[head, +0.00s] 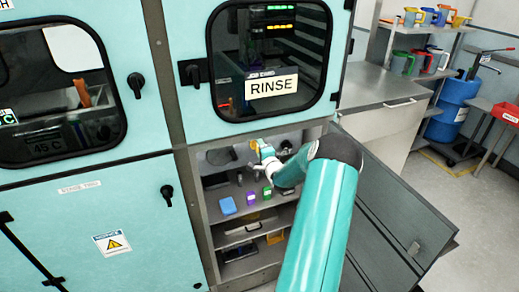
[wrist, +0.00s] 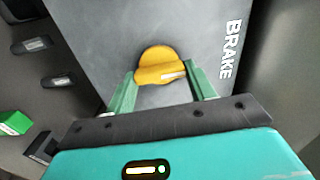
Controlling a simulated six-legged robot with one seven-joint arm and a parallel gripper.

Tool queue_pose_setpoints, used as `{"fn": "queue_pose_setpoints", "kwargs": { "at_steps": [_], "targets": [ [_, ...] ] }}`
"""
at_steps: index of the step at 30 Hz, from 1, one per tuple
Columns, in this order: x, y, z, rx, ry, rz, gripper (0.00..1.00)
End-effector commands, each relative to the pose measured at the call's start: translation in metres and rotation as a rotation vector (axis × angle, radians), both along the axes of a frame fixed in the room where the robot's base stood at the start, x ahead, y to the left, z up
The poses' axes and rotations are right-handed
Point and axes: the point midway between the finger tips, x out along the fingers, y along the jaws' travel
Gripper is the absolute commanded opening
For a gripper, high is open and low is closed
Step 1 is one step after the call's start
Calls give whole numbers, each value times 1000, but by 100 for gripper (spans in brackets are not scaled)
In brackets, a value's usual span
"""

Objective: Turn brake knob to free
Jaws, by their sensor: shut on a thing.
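The brake knob (wrist: 160,66) is yellow-orange with a white mark on its face, and sits on a grey panel (wrist: 100,30). The word BRAKE is printed on the panel to its right in the wrist view. My gripper (wrist: 162,76) has its green fingers on either side of the knob and is shut on it. The free position's label is not visible.
The compartment's shelf (head: 275,215) holds a blue block (head: 228,206) and small purple and green items. The open door (head: 400,210) hangs to the right of my arm. In the wrist view, a green block (wrist: 14,123) and dark parts lie at the left.

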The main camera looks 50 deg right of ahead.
Motion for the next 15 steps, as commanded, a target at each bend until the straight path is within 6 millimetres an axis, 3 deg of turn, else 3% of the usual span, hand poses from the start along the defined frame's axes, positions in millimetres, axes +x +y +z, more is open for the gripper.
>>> {"fn": "queue_pose_setpoints", "kwargs": {
  "at_steps": [15],
  "targets": [
    [-1,0,-1,62,-35,0,32]
  ]
}}
